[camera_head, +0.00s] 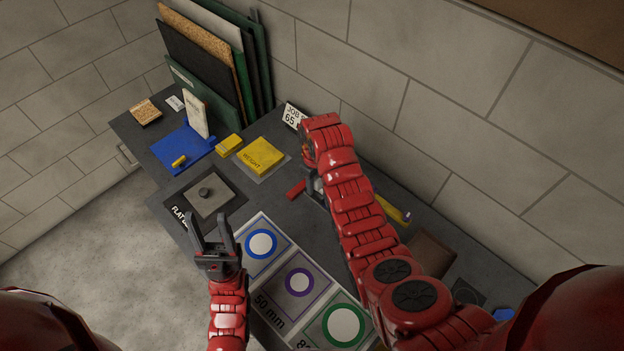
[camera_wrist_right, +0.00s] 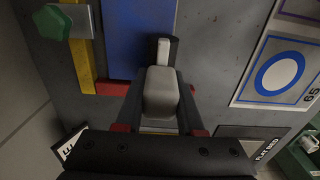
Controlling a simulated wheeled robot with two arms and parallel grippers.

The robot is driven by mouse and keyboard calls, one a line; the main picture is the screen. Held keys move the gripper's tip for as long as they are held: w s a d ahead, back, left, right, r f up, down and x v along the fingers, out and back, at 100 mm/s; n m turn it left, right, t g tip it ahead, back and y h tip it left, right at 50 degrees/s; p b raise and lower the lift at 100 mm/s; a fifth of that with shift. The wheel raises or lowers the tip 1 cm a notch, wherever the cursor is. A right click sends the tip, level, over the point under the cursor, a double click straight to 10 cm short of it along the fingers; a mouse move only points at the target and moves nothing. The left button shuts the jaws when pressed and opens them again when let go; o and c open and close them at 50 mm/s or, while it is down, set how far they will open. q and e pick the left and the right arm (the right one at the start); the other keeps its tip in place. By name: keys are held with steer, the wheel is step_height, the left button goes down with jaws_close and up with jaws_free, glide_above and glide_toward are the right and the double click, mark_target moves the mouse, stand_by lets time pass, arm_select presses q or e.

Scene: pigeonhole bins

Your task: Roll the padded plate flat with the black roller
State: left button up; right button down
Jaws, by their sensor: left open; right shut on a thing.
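My left gripper (camera_head: 212,225) is open and empty, above the front edge of the bench. A square grey plate with a dark round knob (camera_head: 204,193) lies on the flat-bed mat (camera_head: 181,214) beyond it; I cannot tell whether this is the padded plate. My right gripper (camera_wrist_right: 163,105) is shut on a pale grey rounded block (camera_wrist_right: 160,92). A dark piece with a pale tip shows past the block; I cannot tell if it is the black roller. In the head view my right arm mostly hides this gripper and its load.
A red bar (camera_head: 296,189) lies by the right gripper. A blue panel (camera_wrist_right: 125,40) and a yellow strip (camera_wrist_right: 82,60) are near it. Ring-marked cards (camera_head: 300,281) line the front. A yellow weight (camera_head: 261,155), a blue tray (camera_head: 180,147) and upright boards (camera_head: 205,60) stand behind.

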steer(key=shift+s+d, duration=0.2)
steer(key=shift+s, duration=0.1)
steer(key=shift+w+a+f+b, duration=0.1)
steer(key=shift+w+a+b, duration=0.15)
steer(key=shift+b, duration=0.35)
steer(key=shift+w+a+b, duration=0.5)
steer(key=shift+w+b, duration=0.1)
steer(key=shift+b, duration=0.05)
steer(key=shift+a, duration=0.1)
steer(key=shift+s+d+r+p, duration=0.2)
steer(key=shift+d+r+p, duration=0.1)
steer(key=shift+r+p, duration=0.1)
steer(key=shift+s+d+p, duration=0.3)
steer(key=shift+s+d, duration=0.1)
steer(key=shift+s+d+f, duration=0.1)
steer(key=shift+s+d, duration=0.05)
steer(key=shift+s, duration=0.05)
